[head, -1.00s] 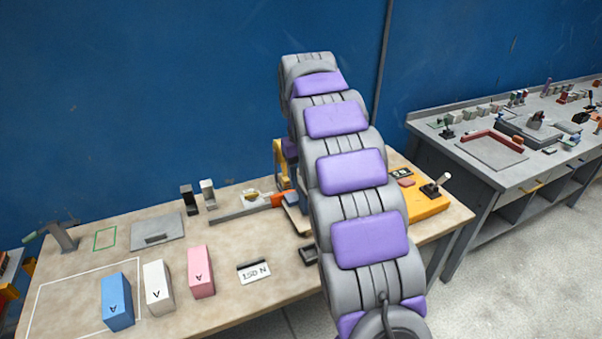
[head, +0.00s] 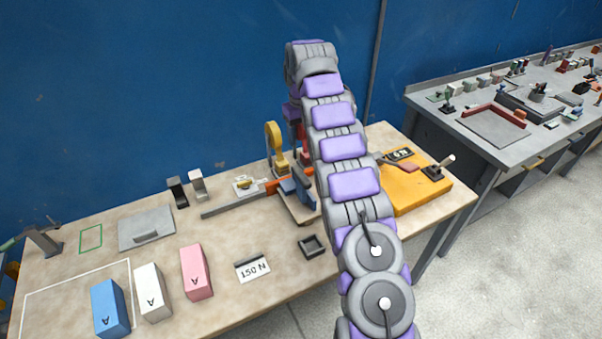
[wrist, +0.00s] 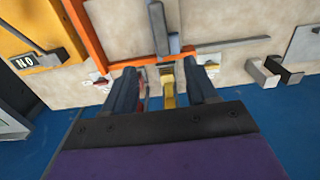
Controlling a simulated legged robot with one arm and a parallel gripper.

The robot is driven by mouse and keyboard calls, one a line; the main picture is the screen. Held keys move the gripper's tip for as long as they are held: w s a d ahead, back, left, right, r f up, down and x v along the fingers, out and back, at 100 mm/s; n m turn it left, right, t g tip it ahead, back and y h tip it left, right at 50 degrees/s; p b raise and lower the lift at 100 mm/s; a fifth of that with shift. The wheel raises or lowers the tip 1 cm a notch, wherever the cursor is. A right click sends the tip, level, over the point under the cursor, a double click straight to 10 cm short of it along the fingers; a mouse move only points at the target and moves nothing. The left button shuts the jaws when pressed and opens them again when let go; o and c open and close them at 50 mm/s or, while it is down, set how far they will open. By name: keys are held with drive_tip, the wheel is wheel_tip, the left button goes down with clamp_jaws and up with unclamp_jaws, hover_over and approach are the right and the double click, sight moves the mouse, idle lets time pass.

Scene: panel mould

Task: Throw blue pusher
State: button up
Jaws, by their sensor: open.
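The blue pusher (head: 303,194) sits on the fixture by the orange bar (head: 277,186), partly hidden by my arm. In the wrist view a blue-grey upright block (wrist: 157,28), apparently the pusher, stands beyond my fingertips by the orange frame (wrist: 92,42). My gripper (wrist: 164,78) is open, its two dark fingers apart. A yellow piece (wrist: 168,92) shows between the fingers; I cannot tell whether they touch it. In the head view the gripper is mostly hidden by my arm. A yellow arched part (head: 271,140) stands behind the fixture.
Blue (head: 109,308), white (head: 152,292) and pink (head: 196,272) blocks stand at the front left. A 150 N card (head: 253,268) and small dark tray (head: 313,246) lie nearer the middle. A yellow box (head: 418,194) with a lever is right. The blue wall (head: 150,90) is close behind.

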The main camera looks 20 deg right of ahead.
sight(301, 174)
wheel_tip(301, 174, down, 16)
drive_tip(key=b, duration=0.4)
drive_tip(key=shift+f+b, duration=0.1)
drive_tip(key=shift+b, duration=0.2)
clamp_jaws()
idle(0.5)
